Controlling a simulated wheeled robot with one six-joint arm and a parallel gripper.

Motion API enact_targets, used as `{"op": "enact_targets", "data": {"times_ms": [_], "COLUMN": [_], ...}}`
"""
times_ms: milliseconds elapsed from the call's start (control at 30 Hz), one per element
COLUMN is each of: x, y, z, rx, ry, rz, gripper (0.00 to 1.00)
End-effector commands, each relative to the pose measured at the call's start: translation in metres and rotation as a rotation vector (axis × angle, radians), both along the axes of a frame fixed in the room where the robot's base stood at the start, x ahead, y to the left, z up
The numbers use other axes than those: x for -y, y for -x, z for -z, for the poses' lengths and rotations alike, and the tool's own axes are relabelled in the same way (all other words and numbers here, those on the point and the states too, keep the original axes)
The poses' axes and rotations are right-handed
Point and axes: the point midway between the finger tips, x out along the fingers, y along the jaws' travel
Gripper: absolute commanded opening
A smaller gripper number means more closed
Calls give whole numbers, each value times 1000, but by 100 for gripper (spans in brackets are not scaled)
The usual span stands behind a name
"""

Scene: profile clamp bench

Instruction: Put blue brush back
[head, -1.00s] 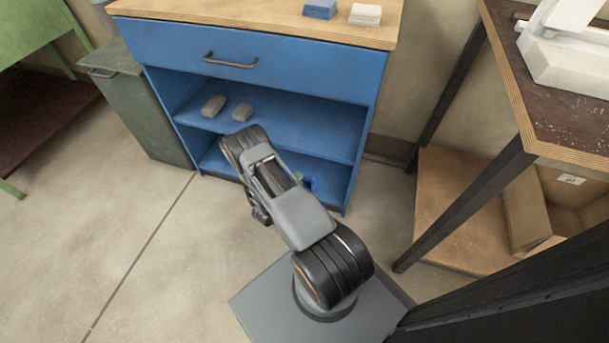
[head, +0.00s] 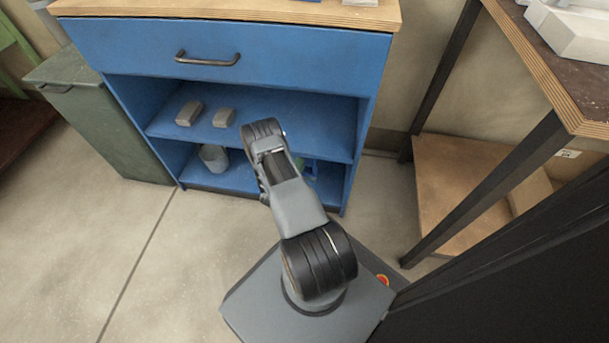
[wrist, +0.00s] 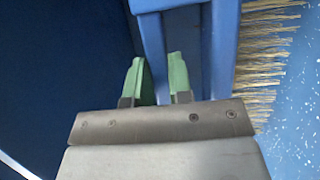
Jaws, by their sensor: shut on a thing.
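In the wrist view the blue brush (wrist: 221,55) has pale straw bristles pointing right. Its narrow blue handle bar (wrist: 153,50) runs between the two green fingertips of my gripper (wrist: 157,78), which is shut on it. In the head view my arm hides most of the gripper. Only a bit of green fingertip (head: 299,163) and a bit of blue beside it show, at the lower shelf of the blue cabinet (head: 250,60). I cannot tell whether the brush touches the shelf.
A pale bucket (head: 214,158) stands on the lower shelf, left of my arm. Two grey blocks (head: 189,113) lie on the upper shelf. A green bin (head: 95,115) stands left of the cabinet. A dark-legged table (head: 500,185) stands at the right.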

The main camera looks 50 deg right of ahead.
Motion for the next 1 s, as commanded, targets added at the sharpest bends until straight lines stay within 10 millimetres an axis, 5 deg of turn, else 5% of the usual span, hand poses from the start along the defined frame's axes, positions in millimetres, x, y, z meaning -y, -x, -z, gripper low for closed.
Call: {"op": "enact_targets", "data": {"times_ms": [467, 700, 1000], "x": [27, 30, 30], "y": [3, 3, 3], "z": [31, 62, 63], "rx": [2, 1, 2], "ry": [2, 1, 2], "rz": [5, 4, 4], "gripper": [0, 0, 0]}}
